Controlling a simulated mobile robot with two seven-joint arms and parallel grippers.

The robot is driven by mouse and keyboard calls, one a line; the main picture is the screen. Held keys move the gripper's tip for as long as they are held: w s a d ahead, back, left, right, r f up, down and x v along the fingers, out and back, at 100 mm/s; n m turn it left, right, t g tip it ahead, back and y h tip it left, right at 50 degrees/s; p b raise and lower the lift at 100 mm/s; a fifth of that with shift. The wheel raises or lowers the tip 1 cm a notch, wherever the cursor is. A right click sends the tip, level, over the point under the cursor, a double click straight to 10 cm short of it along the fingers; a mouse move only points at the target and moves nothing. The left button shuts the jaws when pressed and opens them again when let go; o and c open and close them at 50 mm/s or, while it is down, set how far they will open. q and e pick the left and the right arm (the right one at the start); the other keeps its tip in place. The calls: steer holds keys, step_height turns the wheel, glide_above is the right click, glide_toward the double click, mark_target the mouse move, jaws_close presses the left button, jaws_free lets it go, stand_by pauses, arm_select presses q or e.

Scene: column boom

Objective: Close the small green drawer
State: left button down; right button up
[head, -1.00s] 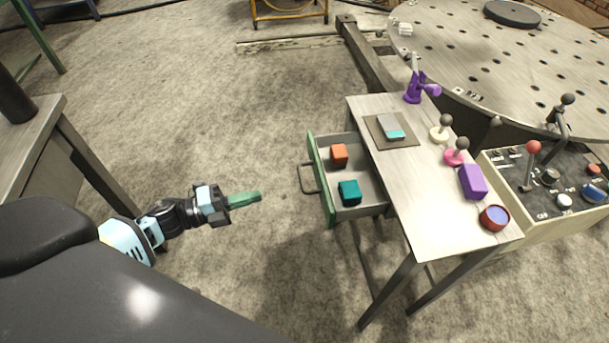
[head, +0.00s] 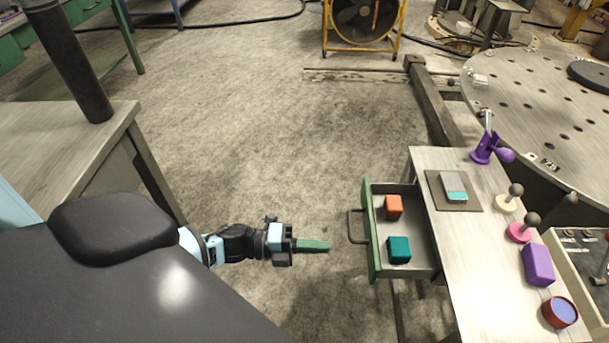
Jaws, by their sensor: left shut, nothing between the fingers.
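The small green drawer (head: 371,262) stands pulled out from the left side of the narrow metal table, its green front and dark handle (head: 356,227) facing left. An orange block (head: 393,207) and a teal block (head: 399,249) lie inside it. My left gripper (head: 328,246) is shut and empty, its green fingers pointing right. In the picture it is just left of the drawer front and slightly below the handle, with a small gap between. My right gripper is not in view.
The table top (head: 459,240) holds a grey and teal device on a mat (head: 437,190), a purple clamp (head: 487,149), knobs, a purple block (head: 537,265) and a red-rimmed round pot (head: 560,312). A perforated round table (head: 540,100) stands behind. The floor left of the drawer is clear.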

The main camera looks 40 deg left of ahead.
mark_target(370, 248)
arm_select(q)
steer(key=x, duration=0.7)
steer(key=shift+w+d+p, duration=0.1)
steer(key=shift+p, duration=0.25)
steer(key=shift+w+d, duration=0.3)
steer(key=shift+d, duration=0.25)
steer(key=shift+w, duration=0.1)
steer(key=shift+w+d, duration=0.2)
steer(key=shift+d, duration=0.1)
steer(key=b+x, duration=0.3)
steer(key=x, duration=0.8)
steer(key=shift+w+d+f, duration=0.15)
steer(key=shift+w+d, duration=0.05)
steer(key=shift+d, duration=0.1)
steer(key=shift+w+d, duration=0.2)
steer(key=shift+d, duration=0.05)
steer(key=shift+r, duration=0.25)
